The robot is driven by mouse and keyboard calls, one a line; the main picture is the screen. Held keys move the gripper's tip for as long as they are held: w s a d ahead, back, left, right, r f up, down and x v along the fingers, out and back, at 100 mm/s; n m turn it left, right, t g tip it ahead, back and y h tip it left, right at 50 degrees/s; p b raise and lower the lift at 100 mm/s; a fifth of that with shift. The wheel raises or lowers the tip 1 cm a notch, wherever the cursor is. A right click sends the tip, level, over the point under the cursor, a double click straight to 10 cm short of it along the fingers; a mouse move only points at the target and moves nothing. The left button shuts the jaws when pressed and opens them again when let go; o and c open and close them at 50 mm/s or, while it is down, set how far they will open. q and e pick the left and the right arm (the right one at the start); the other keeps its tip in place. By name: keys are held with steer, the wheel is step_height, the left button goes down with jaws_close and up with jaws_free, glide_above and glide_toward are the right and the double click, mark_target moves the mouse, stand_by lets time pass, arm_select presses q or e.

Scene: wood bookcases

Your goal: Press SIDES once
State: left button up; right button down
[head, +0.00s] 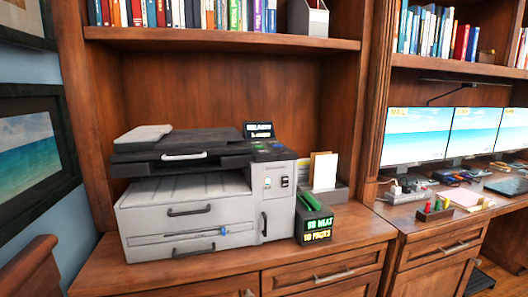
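A white and dark grey printer (185,212) stands on the wooden cabinet top at the left. A small dark display (258,130) with pale text, too small to read surely, stands up at its back right. Below it is a dark control panel (268,148) with small green and blue keys; I cannot read a SIDES label. Neither of my grippers is in view.
Bookshelves run above. Monitors (415,137) and desk items are at the right. The counter's front edge is clear.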

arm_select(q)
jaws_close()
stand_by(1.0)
